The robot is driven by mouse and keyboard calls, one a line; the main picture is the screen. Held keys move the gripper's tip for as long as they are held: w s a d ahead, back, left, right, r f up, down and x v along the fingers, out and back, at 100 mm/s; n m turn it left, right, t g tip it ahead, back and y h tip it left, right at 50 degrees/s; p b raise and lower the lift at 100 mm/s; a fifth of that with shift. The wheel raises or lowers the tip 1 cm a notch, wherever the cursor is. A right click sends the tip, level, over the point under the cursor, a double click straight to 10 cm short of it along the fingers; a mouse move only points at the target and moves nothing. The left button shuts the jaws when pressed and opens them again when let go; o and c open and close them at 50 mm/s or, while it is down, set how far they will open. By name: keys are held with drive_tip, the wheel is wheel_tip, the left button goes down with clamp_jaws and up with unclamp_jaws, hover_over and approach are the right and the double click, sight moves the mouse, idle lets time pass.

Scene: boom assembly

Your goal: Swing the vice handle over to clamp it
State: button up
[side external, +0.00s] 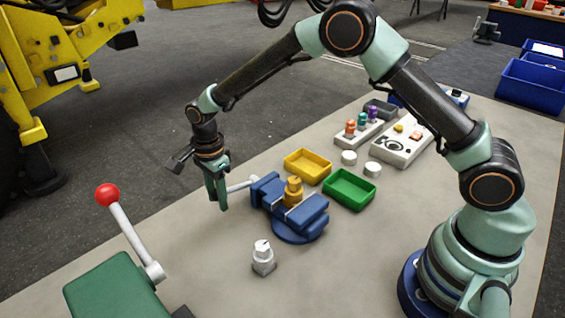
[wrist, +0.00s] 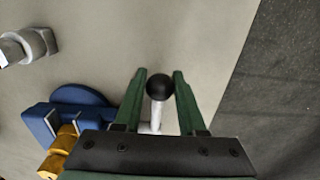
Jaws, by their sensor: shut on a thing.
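The blue vice (side external: 305,215) stands on the grey table, with a brass-coloured part (side external: 294,190) between its jaws. Its pale rod handle (side external: 241,185) sticks out to the left from the vice's end. In the wrist view the handle (wrist: 156,115) ends in a black ball knob. My gripper (side external: 217,198) is at the outer end of the handle, fingers pointing down. In the wrist view my gripper (wrist: 160,82) has a green finger on each side of the knob and is shut on the handle. The blue vice (wrist: 40,120) and brass part (wrist: 60,140) show at lower left there.
A silver fitting (side external: 263,260) stands in front of the vice. A red-knobbed lever (side external: 124,225) rises from a green box (side external: 115,290) at front left. Yellow (side external: 307,166) and green (side external: 349,189) trays sit behind the vice. The table's left edge is near my gripper.

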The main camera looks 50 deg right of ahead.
drive_tip(key=shift+s+f, duration=0.25)
drive_tip(key=shift+f, duration=0.3)
drive_tip(key=o, duration=0.7)
drive_tip(key=shift+w+r, duration=0.1)
drive_tip(key=shift+w+r, duration=0.1)
drive_tip(key=shift+w+r, duration=0.15)
drive_tip(key=shift+r, duration=0.1)
drive_tip(key=c, duration=0.7)
drive_tip(key=shift+w, duration=0.1)
drive_tip(key=shift+w+a+f, duration=0.15)
drive_tip(key=shift+f, duration=0.3)
